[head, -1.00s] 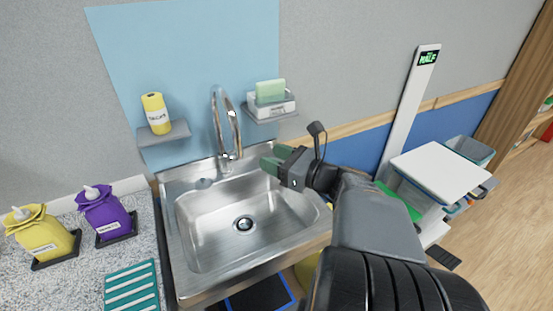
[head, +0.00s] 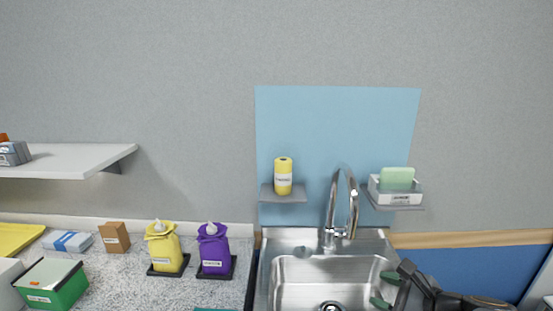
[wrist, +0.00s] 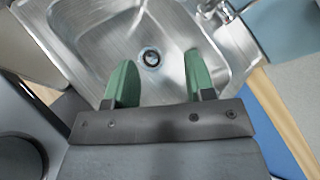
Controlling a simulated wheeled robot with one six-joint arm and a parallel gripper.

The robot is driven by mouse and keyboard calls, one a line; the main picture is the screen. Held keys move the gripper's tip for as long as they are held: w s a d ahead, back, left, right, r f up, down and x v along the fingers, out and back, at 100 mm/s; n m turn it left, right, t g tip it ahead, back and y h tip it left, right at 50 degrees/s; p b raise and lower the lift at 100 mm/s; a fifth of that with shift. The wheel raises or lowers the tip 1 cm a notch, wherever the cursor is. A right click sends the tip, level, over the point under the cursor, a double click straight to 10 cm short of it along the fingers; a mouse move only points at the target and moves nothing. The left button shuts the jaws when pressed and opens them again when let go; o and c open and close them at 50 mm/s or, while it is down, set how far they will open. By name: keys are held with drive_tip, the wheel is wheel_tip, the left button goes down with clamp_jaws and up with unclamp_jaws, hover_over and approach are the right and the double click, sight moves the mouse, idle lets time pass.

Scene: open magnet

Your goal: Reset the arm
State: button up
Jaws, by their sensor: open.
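My gripper (head: 382,288) shows at the lower right of the head view, over the right part of the steel sink (head: 290,270). In the wrist view its two green fingers (wrist: 156,85) are spread apart with nothing between them. The sink basin and its round drain (wrist: 152,58) lie below and beyond the fingertips. Most of my arm is cut off by the bottom edge of the head view.
The faucet (head: 352,205) stands behind the sink. A white shelf (head: 70,160) juts out left.

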drive_tip(key=s+a+f+n+g+h, duration=0.1)
drive_tip(key=s+f+n+g+h, duration=0.25)
drive_tip(key=n, duration=0.55)
drive_tip(key=s+a+f+n+g+h, duration=0.2)
drive_tip(key=n+g+h, duration=0.15)
drive_tip(key=n, duration=0.55)
drive_tip(key=a+n, duration=0.1)
drive_tip(key=a+r+n, duration=0.1)
drive_tip(key=a+n, duration=0.2)
drive_tip(key=shift+w+a+r+n, duration=0.25)
drive_tip(key=shift+w+a+n, duration=0.05)
drive_tip(key=shift+w+n, duration=0.1)
